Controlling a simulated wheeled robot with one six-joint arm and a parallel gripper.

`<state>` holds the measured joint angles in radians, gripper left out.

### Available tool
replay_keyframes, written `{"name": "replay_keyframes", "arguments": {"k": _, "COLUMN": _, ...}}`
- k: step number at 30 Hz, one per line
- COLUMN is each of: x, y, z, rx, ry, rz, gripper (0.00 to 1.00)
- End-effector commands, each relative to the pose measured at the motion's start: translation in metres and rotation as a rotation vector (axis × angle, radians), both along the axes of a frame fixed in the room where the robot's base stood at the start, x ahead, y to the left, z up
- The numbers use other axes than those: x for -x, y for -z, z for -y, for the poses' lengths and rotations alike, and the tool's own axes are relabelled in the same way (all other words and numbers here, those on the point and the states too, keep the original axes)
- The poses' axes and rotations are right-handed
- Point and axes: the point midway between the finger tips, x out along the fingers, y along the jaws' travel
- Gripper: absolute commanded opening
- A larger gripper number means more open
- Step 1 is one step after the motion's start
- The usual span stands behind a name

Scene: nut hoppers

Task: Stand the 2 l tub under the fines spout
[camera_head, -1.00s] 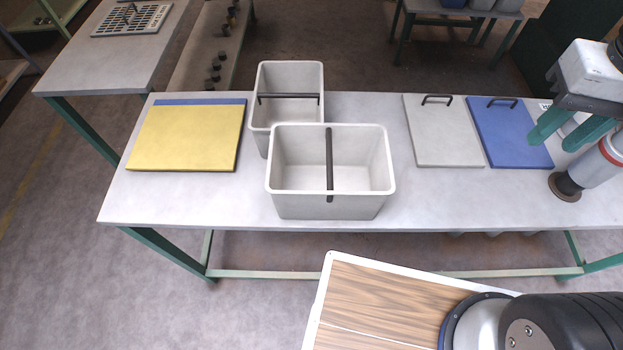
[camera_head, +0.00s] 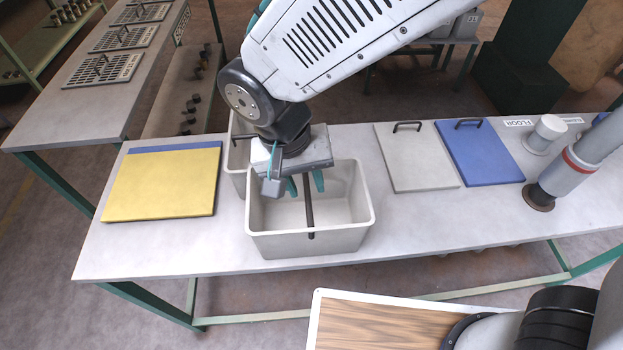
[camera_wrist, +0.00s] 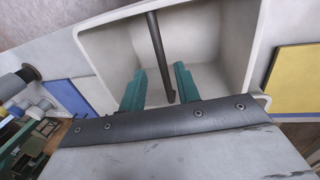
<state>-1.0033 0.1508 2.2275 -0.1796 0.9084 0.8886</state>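Two open grey tubs with dark bar handles stand on the bench; no volume mark is readable, so I cannot tell which is the 2 l tub. The front tub (camera_head: 320,245) is wide, with its bar (camera_head: 310,216) across the middle. The rear tub (camera_head: 235,186) is partly hidden behind my arm and the front tub. My gripper (camera_head: 305,184) is over the front tub, its green fingers apart on either side of the bar. In the wrist view the bar (camera_wrist: 158,52) runs between the open fingers (camera_wrist: 160,70), with no contact visible. No spout is clearly labelled as fines.
A grey pipe with a red band (camera_head: 578,163) and dark end ring is at the right, near a pale cylinder (camera_head: 547,136) and a "FLOOR" label (camera_head: 519,122). A grey panel (camera_head: 413,165), blue panel (camera_head: 480,155) and yellow panel (camera_head: 160,186) lie on the bench (camera_head: 430,225).

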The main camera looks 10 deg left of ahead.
Motion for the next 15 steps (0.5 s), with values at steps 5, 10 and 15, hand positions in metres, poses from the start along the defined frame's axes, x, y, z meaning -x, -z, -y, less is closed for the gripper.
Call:
{"name": "replay_keyframes", "arguments": {"k": 5, "x": 0.000, "y": 0.028, "z": 0.002, "rx": 0.005, "ry": -0.001, "rz": -0.002, "gripper": 0.32}}
{"name": "replay_keyframes", "arguments": {"k": 10, "x": -0.001, "y": 0.045, "z": 0.005, "rx": 0.001, "ry": 0.000, "rz": -0.002, "gripper": 0.32}}
{"name": "replay_keyframes", "arguments": {"k": 15, "x": -0.001, "y": 0.048, "z": 0.005, "rx": -0.001, "ry": 0.000, "rz": 0.000, "gripper": 0.32}}
